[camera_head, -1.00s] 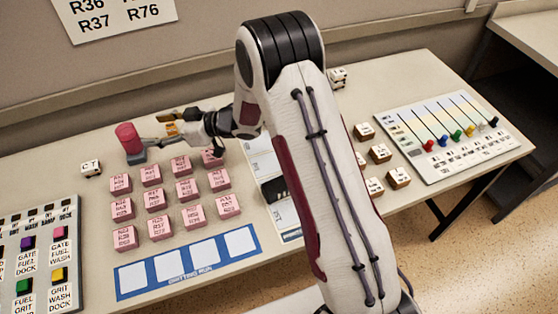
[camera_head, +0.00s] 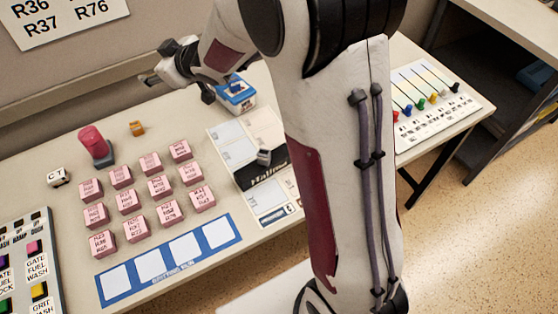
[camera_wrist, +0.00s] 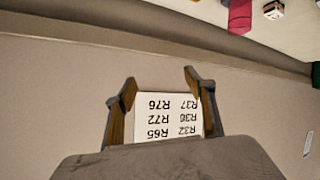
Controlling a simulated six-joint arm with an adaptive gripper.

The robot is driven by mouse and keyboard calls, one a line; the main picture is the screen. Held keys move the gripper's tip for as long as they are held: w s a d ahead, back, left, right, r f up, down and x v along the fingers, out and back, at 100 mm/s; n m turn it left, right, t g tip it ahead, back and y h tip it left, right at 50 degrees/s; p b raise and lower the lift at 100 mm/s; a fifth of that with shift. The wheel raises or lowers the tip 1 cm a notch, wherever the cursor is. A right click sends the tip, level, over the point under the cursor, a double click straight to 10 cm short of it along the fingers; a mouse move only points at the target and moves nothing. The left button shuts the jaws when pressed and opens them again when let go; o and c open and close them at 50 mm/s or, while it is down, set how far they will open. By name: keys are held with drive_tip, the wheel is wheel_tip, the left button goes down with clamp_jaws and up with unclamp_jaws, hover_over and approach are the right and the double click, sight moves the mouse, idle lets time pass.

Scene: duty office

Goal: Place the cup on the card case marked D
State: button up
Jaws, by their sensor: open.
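A red cylinder (camera_head: 91,139) stands upright on a dark grey base at the back left of the desk; I cannot tell whether it is the cup. It also shows at the top of the wrist view (camera_wrist: 239,17). I cannot make out a card case marked D. A blue and white box (camera_head: 235,97) with a small blue piece on top stands behind the white sheet, but its marking is unreadable. My gripper (camera_head: 148,79) is open and empty, raised near the wall. Its spread fingers (camera_wrist: 160,80) face the wall notice.
Several pink labelled blocks (camera_head: 127,200) stand in rows, with a blue strip (camera_head: 215,240) in front. A yellow block (camera_head: 137,128) and a CT cube (camera_head: 57,176) stand nearby. A slider panel (camera_head: 432,112) is right, a button panel left.

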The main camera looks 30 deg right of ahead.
drive_tip(key=s+d+r+m+g+h, duration=0.1)
drive_tip(key=s+d+r+m+h, duration=0.2)
drive_tip(key=s+d, duration=0.4)
drive_tip(key=s+d+r+m+g+h, duration=0.15)
drive_tip(key=s+d+r, duration=0.25)
drive_tip(key=s, duration=0.6)
drive_tip(key=s+f+m+g, duration=0.1)
drive_tip(key=s, duration=1.1)
drive_tip(key=s+a+f+m+g, duration=0.1)
drive_tip(key=s+f+g, duration=0.1)
drive_tip(key=s, duration=1)
drive_tip(key=shift+a+m, duration=0.15)
drive_tip(key=shift+m, duration=0.2)
drive_tip(key=shift+s+g, duration=0.1)
drive_tip(key=shift+g, duration=0.15)
